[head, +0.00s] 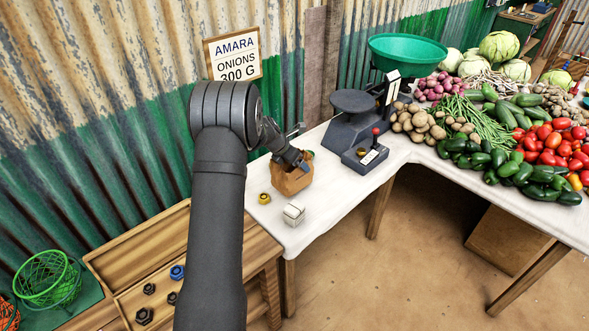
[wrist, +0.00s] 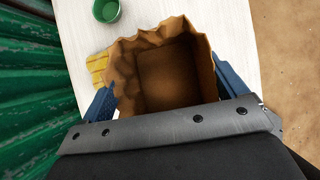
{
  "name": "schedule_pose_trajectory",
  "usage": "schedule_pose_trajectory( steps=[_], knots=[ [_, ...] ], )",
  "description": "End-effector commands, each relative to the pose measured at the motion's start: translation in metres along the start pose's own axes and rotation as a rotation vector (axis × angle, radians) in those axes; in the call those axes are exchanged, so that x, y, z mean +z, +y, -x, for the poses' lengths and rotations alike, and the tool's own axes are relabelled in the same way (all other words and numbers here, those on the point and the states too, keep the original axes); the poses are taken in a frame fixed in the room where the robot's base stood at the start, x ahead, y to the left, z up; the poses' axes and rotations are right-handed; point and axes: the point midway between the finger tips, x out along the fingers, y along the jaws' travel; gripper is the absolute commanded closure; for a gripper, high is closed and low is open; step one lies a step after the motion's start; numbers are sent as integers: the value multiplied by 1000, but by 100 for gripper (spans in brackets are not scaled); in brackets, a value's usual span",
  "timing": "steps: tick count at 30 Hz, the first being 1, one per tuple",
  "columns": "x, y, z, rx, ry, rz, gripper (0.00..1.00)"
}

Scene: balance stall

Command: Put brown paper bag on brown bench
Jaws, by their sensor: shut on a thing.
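The brown paper bag (head: 291,177) stands upright on the white table, near its left end. In the wrist view the open bag (wrist: 163,75) looks empty. My gripper (head: 303,163) is at the top of the bag. In the wrist view its blue fingers lie on the bag's left and right sides, shut on it. I cannot tell if the bag's base touches the table. The brown wooden bench (head: 255,266) stands left of the white table and lower, partly hidden behind my arm.
Several dark weights and a blue one (head: 177,271) lie on the bench. A yellow weight (head: 264,198) and white block (head: 293,213) are near the bag. A scale (head: 352,115) stands to the right; a green cup (wrist: 107,11) is close by. Vegetables fill the far right.

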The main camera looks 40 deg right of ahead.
Motion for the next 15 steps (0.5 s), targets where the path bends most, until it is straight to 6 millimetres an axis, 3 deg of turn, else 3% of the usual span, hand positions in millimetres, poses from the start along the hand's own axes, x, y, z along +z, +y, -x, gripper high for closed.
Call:
schedule_pose_trajectory(
  steps=[9, 15],
  knots=[
    [-20, 1, -30, 0, 1, 1, 43],
    [-22, 1, -34, 1, -2, -1, 43]
  ],
)
